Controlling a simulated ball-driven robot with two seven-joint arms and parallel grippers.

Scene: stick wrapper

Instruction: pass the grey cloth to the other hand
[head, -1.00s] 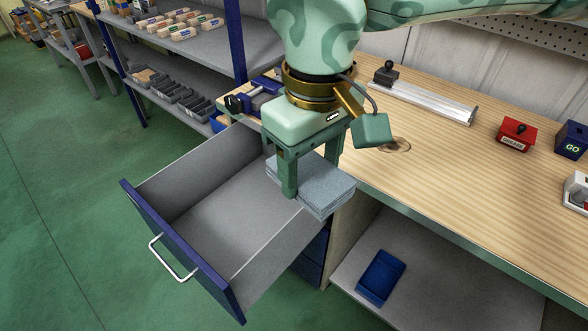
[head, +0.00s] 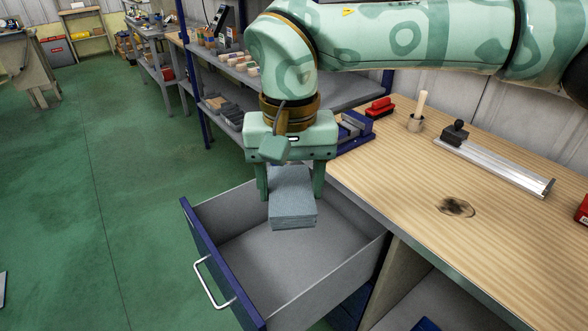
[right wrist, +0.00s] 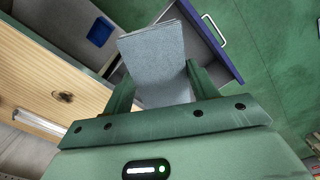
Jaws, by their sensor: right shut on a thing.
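The grey cloth (head: 292,200) is a thick folded block in the head view, held above the open drawer. My right gripper (head: 290,190) points down with one finger on each side of the cloth and is shut on it. In the right wrist view the cloth (right wrist: 156,62) sticks out between the two fingers of my right gripper (right wrist: 163,88). My left gripper is in neither view.
The open grey drawer (head: 345,222) has a blue front with a metal handle and looks empty inside. The wooden bench top (head: 400,190) is at the right, with a metal rail (head: 495,165) and a dark burn mark (head: 455,207). Green floor is free at the left.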

